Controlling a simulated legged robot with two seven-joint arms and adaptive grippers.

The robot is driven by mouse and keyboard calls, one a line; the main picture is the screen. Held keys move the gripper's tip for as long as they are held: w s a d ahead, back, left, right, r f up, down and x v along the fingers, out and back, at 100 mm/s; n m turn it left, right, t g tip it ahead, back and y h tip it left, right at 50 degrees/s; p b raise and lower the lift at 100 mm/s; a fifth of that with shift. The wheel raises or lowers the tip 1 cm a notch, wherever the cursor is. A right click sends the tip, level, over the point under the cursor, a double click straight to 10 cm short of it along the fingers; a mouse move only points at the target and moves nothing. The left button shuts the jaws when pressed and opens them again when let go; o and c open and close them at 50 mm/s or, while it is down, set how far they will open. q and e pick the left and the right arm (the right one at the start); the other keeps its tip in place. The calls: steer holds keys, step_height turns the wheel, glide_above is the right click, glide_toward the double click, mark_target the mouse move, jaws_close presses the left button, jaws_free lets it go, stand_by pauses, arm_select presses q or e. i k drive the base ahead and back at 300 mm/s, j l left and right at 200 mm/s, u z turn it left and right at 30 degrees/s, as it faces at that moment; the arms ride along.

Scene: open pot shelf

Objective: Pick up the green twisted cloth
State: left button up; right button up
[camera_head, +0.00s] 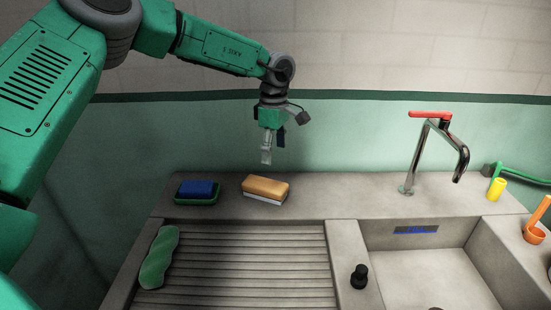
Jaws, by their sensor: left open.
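The green twisted cloth (159,257) lies lengthwise at the left end of the ribbed drainboard, beside its left edge. It is fully in view. My left gripper (266,157) hangs from the green arm above the back ledge, pointing down. It is open and empty, behind and to the right of the cloth, well apart from it. It is over the ledge close to the orange-brown sponge (265,188). My right gripper is not in view.
A blue sponge sits in a green dish (197,200) on the back ledge. The sink (430,277) with a red-handled tap (430,150) is at the right. A black knob (359,276) stands on the divider. A yellow cup (496,189) and orange scoop (534,234) are far right. The ribbed drainboard (250,265) is otherwise clear.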

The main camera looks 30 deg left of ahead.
mark_target(153, 270)
steer(key=k+l, duration=1.15)
steer(key=k, duration=0.15)
